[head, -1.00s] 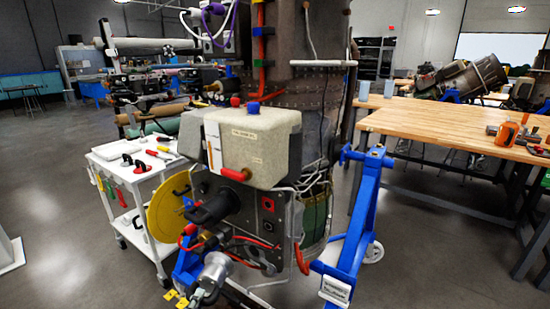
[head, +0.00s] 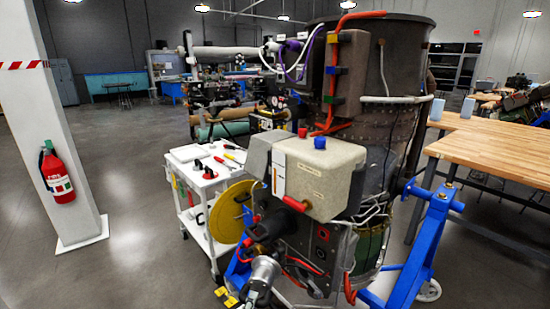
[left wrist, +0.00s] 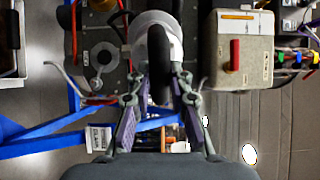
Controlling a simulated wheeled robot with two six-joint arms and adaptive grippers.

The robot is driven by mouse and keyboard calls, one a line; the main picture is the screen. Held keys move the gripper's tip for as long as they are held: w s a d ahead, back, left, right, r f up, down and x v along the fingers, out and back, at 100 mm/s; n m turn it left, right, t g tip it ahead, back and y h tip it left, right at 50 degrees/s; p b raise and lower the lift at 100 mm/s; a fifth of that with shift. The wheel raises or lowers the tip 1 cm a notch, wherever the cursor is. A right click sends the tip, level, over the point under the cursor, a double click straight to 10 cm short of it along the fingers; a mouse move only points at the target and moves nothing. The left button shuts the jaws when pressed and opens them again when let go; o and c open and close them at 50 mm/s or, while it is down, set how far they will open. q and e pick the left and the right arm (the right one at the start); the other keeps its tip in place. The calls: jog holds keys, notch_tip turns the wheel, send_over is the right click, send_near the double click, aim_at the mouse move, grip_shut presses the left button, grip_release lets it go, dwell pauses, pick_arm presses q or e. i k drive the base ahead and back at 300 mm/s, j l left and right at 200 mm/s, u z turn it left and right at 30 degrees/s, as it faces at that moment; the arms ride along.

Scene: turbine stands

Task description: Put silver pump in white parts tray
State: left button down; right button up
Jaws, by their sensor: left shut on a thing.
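The silver pump (head: 265,269) is a short metal cylinder low in front of the turbine's panel in the head view. My left gripper (head: 254,290) is at its lower end, small and partly cut off by the frame. In the left wrist view, the fingers of my left gripper (left wrist: 158,108) are shut on the black part of the silver pump (left wrist: 150,20). A white cart (head: 206,190) stands left of the turbine; a low white tray-like surface (head: 185,153) shows on its top, with tools beside it. My right gripper is not in view.
The turbine (head: 400,110) with its beige box (head: 305,178), hoses and yellow disc (head: 232,212) is close to the pump. A blue stand (head: 415,255) and wooden table (head: 500,150) are at right. A white pillar (head: 45,120) with a fire extinguisher (head: 58,173) stands left; floor between is clear.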

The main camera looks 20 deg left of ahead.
aim_at(181, 154)
jog(key=z, duration=0.45)
jog(key=j+z, duration=0.1)
jog(key=z, duration=0.4)
jog(key=j+z, duration=0.1)
jog(key=z, duration=0.35)
jog(key=i+z, duration=0.1)
jog(key=z, duration=0.35)
jog(key=j+z, duration=0.1)
jog(key=z, duration=0.85)
jog(key=j+z, duration=0.1)
jog(key=z, duration=0.35)
jog(key=k+z, duration=0.1)
jog(key=z, duration=0.4)
jog(key=k+j+z, duration=0.15)
jog(key=k+z, duration=0.5)
jog(key=i+j, duration=0.05)
